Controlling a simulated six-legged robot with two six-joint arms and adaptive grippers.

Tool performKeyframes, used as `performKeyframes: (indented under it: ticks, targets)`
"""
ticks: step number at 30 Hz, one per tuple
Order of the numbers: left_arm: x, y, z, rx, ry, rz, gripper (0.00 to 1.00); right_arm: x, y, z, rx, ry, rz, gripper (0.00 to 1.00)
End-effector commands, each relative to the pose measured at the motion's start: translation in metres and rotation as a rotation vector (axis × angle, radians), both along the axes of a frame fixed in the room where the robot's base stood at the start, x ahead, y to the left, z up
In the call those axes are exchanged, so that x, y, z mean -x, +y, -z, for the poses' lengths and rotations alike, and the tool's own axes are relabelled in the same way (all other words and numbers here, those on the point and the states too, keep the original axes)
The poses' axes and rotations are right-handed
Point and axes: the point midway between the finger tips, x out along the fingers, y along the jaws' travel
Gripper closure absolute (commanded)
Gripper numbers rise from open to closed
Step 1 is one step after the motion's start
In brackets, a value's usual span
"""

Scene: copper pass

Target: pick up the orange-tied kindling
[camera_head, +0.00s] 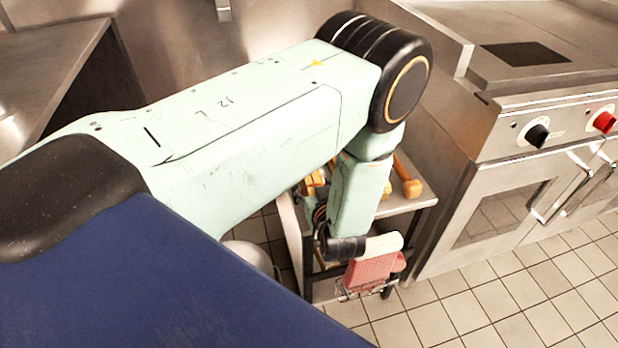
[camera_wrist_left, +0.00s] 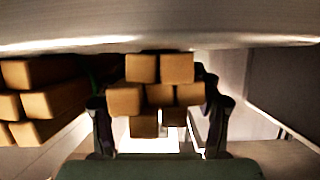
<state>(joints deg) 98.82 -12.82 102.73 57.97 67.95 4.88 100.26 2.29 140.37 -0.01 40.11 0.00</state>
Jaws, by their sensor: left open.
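In the left wrist view a bundle of square-ended wooden sticks (camera_wrist_left: 160,95) faces me, directly ahead between my fingers. No orange tie shows on it from this end. My left gripper (camera_wrist_left: 160,118) is open, with one dark finger on each side of the bundle; I cannot tell whether they touch it. A second bundle of sticks (camera_wrist_left: 45,95) lies to the left, with a dark green trace near its right side. In the head view my left arm reaches down at the small metal cart (camera_head: 425,198), and the fingers cannot be made out clearly. My right gripper is not in view.
A metal shelf edge (camera_wrist_left: 160,30) runs close above the bundle. Orange-brown wooden items (camera_head: 408,180) lie on the cart's top, and a pinkish-red item (camera_head: 370,270) shows at its front. A steel oven (camera_head: 510,200) stands close on the right. The tiled floor (camera_head: 480,310) in front is clear.

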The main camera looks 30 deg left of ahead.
Motion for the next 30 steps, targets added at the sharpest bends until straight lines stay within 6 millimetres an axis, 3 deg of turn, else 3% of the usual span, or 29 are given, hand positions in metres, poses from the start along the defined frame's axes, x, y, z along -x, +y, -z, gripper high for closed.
performKeyframes:
  ticks: [5, 21, 30]
  targets:
    - [0.0001, -0.0001, -0.0006, 0.000, 0.000, 0.000, 0.38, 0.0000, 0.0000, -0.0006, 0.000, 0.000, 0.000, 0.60]
    - [0.0002, -0.0004, -0.0005, 0.000, 0.000, 0.000, 0.83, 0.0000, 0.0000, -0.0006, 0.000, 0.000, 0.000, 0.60]
    - [-0.0007, -0.0004, -0.0066, -0.001, -0.004, 0.000, 0.84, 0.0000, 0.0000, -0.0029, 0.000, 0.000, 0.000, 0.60]
